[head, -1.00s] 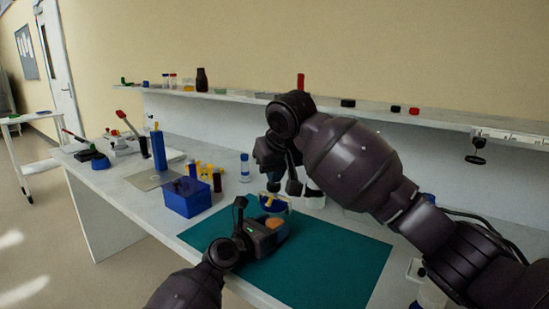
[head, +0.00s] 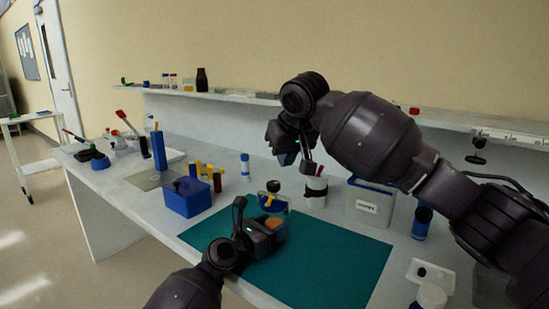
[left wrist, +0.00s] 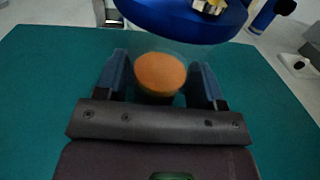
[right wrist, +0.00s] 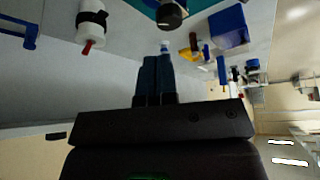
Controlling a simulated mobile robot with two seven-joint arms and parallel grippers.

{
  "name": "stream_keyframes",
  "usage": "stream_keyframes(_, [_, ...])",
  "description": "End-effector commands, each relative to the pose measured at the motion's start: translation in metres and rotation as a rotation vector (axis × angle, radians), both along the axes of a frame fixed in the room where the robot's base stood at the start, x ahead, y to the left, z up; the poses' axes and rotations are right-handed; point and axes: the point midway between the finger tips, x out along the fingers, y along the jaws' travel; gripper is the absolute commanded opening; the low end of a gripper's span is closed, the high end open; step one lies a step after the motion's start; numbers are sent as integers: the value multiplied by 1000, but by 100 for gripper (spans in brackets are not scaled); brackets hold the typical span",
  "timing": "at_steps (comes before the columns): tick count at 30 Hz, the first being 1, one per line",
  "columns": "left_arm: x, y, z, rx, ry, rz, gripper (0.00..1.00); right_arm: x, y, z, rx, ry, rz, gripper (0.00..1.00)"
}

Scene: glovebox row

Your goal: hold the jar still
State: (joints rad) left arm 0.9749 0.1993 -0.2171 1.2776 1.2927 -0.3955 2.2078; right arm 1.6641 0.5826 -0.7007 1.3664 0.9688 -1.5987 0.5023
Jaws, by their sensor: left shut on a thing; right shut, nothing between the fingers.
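The jar (head: 274,204) is clear with a blue lid (left wrist: 180,18) and orange contents (left wrist: 160,74). It stands upright over the green mat. My left gripper (head: 268,222) is shut around its body, a finger on each side in the left wrist view. A dark knob with a yellow part (head: 273,187) sits above the lid; how it is joined to the lid cannot be told. My right gripper (head: 287,157) is shut and empty, raised above and behind the jar, apart from it. Its closed fingers show in the right wrist view (right wrist: 155,75).
The green mat (head: 335,262) is mostly clear to the right. A white bottle with a black band (head: 316,190) and a labelled box (head: 369,203) stand behind it. A shelf runs along the back.

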Motion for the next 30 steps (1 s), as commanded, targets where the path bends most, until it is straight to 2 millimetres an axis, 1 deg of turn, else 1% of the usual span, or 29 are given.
stream_keyframes(1, [0, 1, -5, 3, 6, 1, 27, 1, -1, -3, 0, 2, -1, 0])
stream_keyframes(8, [0, 1, -5, 3, 6, 1, 27, 1, -1, -18, -1, 4, -1, 0])
stream_keyframes(18, [0, 1, -5, 3, 6, 1, 27, 2, -2, -56, 0, 4, 0, 0])
stream_keyframes(21, [0, 1, -5, 3, 6, 1, 27, 2, -2, -65, 0, 5, 0, 0])
stream_keyframes(25, [0, 1, -5, 3, 6, 1, 27, 2, -1, -70, 1, 3, 1, 0])
stream_keyframes(30, [0, 1, -5, 3, 6, 1, 27, 2, -1, -72, 0, 3, 0, 0])
